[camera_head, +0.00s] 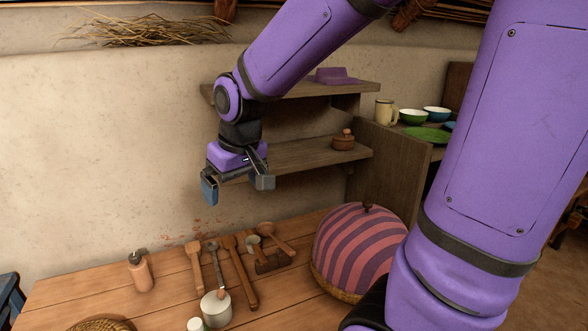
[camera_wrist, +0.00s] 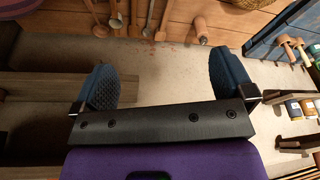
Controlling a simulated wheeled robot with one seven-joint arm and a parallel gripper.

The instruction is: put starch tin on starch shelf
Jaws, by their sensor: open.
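My gripper (camera_head: 237,186) is open and empty, in the air in front of the two wall shelves. Its spread fingers (camera_wrist: 165,80) show in the wrist view with nothing between them. The upper wall shelf (camera_head: 295,91) carries a purple object (camera_head: 337,76); the lower wall shelf (camera_head: 300,156) carries a small brown lidded pot (camera_head: 343,141). I cannot tell which shelf is the starch shelf. A white container (camera_head: 216,309) stands on the table. Small coloured tins (camera_wrist: 300,108) stand on a rack at the right of the wrist view. I cannot tell which is the starch tin.
The wooden table (camera_head: 80,294) holds a bottle (camera_head: 140,272), several wooden utensils (camera_head: 240,272) and a striped dome cover (camera_head: 352,240). A side cabinet (camera_head: 388,170) bears a mug (camera_head: 385,112), bowls (camera_head: 413,117) and a green plate (camera_head: 428,135). Much of the lower shelf is bare.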

